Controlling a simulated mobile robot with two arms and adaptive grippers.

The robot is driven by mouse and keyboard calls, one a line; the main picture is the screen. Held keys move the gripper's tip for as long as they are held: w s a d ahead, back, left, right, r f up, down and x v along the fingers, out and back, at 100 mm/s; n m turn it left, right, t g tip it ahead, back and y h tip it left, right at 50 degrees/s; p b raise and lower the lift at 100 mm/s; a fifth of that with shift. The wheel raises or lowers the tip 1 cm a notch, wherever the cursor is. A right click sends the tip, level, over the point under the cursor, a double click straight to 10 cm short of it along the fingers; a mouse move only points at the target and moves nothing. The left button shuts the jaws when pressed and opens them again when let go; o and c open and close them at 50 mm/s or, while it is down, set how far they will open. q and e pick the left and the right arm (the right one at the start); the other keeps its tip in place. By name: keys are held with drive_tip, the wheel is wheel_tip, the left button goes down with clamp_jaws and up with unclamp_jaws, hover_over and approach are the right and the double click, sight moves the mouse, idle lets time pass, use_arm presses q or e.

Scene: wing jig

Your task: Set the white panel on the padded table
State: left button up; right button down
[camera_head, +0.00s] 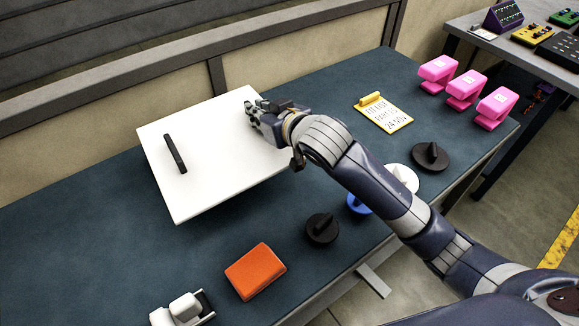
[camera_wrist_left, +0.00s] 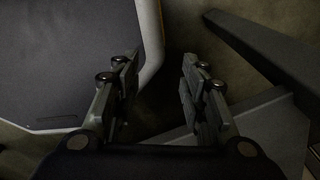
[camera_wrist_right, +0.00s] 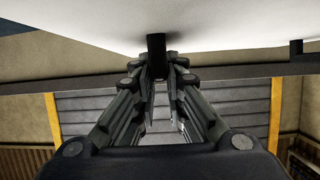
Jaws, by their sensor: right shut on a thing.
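The white panel (camera_head: 205,185) is a flat rectangle over the left part of the padded table (camera_head: 75,225), which has a dark blue-green top. A dark shadow lies along the panel's near edge; I cannot tell how much gap is under it. A black bar handle (camera_head: 175,153) shows on its left part. My right gripper (camera_head: 254,115) is at the panel's right part. In the right wrist view the right gripper (camera_wrist_right: 157,75) is shut on a black handle (camera_wrist_right: 156,52) of the panel (camera_wrist_right: 220,25). My left gripper (camera_wrist_left: 158,78) is open and empty, away from the table top.
An orange block (camera_head: 256,271), a white clamp-like item (camera_head: 182,310), black knobs (camera_head: 322,229) (camera_head: 430,156) and a yellow note board (camera_head: 384,112) lie on the table. Several pink blocks (camera_head: 438,73) stand at its right end. A rail (camera_head: 130,95) runs behind. A side bench (camera_head: 500,45) holds devices.

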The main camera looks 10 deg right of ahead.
drive_tip(key=shift+w+a+r, duration=0.2)
drive_tip(key=shift+w+a, duration=0.05)
drive_tip(key=shift+w, duration=0.1)
drive_tip(key=shift+f, duration=0.25)
wheel_tip(320, 180, down, 4)
drive_tip(key=shift+r, duration=0.2)
drive_tip(key=shift+f, duration=2.8)
drive_tip(key=c, duration=1.6)
unclamp_jaws()
drive_tip(key=shift+c, duration=0.2)
use_arm(q)
drive_tip(key=shift+w+d+f, duration=0.1)
drive_tip(key=shift+w+f, duration=0.15)
drive_tip(key=shift+w, duration=0.4)
drive_tip(key=shift+w+f+b, duration=0.1)
drive_tip(key=shift+f+b, duration=0.1)
drive_tip(key=shift+b, duration=0.1)
use_arm(e)
drive_tip(key=shift+v, duration=3.75)
